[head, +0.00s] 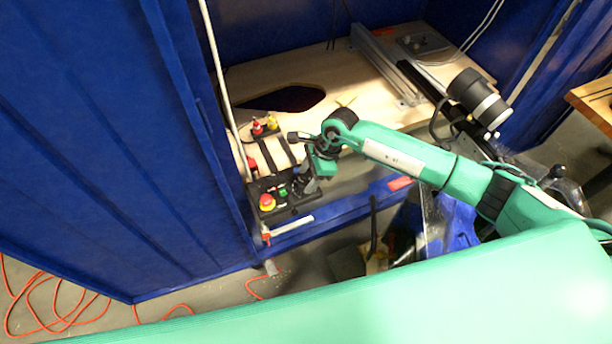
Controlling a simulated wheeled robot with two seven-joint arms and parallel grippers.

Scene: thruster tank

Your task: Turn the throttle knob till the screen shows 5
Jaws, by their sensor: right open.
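A black control box (279,210) sits on the front left of the light wooden bench. It carries a red and yellow emergency stop button (267,202) and a green button (283,191). My right gripper (306,188) is over the right part of this box, its arm coming in from the right. It is open, with its fingers pointing down. The throttle knob cannot be made out; the gripper covers that part of the box. No screen reading is legible. My left gripper is not in view.
A blue curtain or wall (110,140) closes off the left side. Small red and yellow parts (264,126) stand behind the box. A metal rail (385,65) and a black cylindrical device (470,90) are at the back right. Orange cable (35,300) lies on the floor.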

